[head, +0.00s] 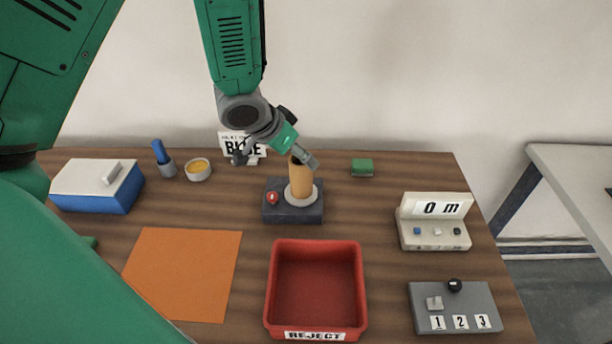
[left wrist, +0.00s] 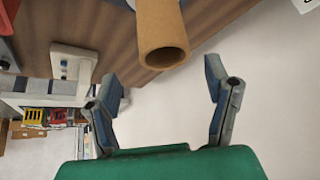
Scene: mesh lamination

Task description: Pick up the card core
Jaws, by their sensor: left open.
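The card core (head: 301,181) is a tan hollow tube standing upright on a pale round collar of a dark block (head: 277,212). My left gripper (head: 274,157) is open by the top of the core. One finger overlaps the core's upper end in the head view; the other is to the left. In the left wrist view, the core's open end (left wrist: 163,45) lies ahead of and roughly between the spread fingertips of my left gripper (left wrist: 164,84), with clear gaps on both sides. My right gripper is not in view.
A red REJECT bin (head: 316,284) stands in front of the block. An orange sheet (head: 186,272) lies left of it. A blue box (head: 97,187), blue-handled tool (head: 162,158) and small bowl (head: 198,169) are left. A display unit (head: 434,227) and grey switch panel (head: 456,307) are right.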

